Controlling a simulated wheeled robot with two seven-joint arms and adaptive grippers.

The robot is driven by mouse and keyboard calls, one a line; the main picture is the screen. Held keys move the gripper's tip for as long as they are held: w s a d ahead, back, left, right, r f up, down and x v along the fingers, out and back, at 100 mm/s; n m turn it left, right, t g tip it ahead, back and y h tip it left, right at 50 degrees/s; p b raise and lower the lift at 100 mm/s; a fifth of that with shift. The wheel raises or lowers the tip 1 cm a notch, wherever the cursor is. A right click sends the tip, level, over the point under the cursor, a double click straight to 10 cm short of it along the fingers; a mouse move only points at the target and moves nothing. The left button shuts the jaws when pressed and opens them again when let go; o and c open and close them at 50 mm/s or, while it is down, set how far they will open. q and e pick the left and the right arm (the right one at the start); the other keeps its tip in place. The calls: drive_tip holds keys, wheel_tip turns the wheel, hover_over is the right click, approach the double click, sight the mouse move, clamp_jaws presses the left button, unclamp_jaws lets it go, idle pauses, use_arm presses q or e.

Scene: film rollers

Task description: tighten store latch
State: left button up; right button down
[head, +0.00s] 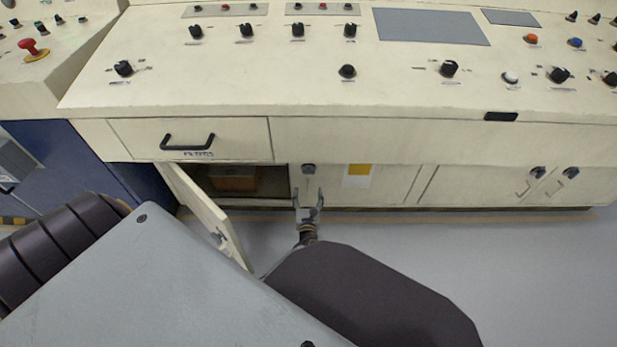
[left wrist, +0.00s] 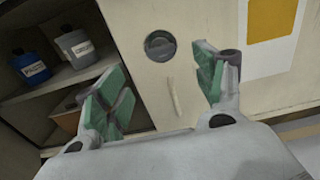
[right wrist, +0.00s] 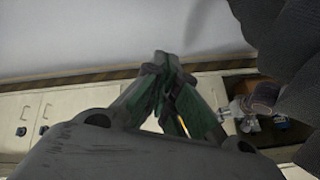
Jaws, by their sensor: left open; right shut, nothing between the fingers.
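A round dark latch knob (head: 309,169) sits on the cream cupboard front just right of the open compartment. It also shows in the left wrist view (left wrist: 159,45), with a pale upright handle (left wrist: 174,96) below it. My left gripper (head: 308,199) is open in front of this panel. In the left wrist view its green-padded fingers (left wrist: 160,84) stand apart on either side of the handle and below the knob, with no contact visible. My right gripper (right wrist: 165,62) is shut and empty in the right wrist view, away from the cupboard. I cannot make it out in the head view.
A cupboard door (head: 212,217) swings open left of my left gripper. Inside are a blue bottle (left wrist: 36,68), a grey bottle (left wrist: 76,48) and a brown box (head: 236,181). A drawer handle (head: 187,141) and the console top overhang above. The floor (head: 480,260) at right is clear.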

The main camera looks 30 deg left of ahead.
sight(309, 173)
use_arm(q)
drive_tip(key=b+x, duration=0.2)
drive_tip(key=x, duration=0.6)
drive_tip(key=shift+w, duration=0.15)
drive_tip(key=shift+x, duration=1)
use_arm(e)
drive_tip(key=shift+w+a+f+t, duration=0.15)
drive_tip(key=shift+f+t, duration=0.1)
drive_tip(key=shift+f, duration=0.65)
drive_tip(key=shift+w+a+f+t, duration=0.15)
drive_tip(key=shift+f+t, duration=0.1)
drive_tip(key=shift+f, duration=0.65)
use_arm(q)
drive_tip(key=c, duration=0.9)
drive_tip(key=shift+c, duration=0.6)
use_arm(e)
drive_tip(key=shift+s+f+y, duration=0.15)
drive_tip(key=shift+s+y, duration=0.05)
drive_tip(key=shift+y, duration=0.1)
drive_tip(key=shift+s, duration=0.1)
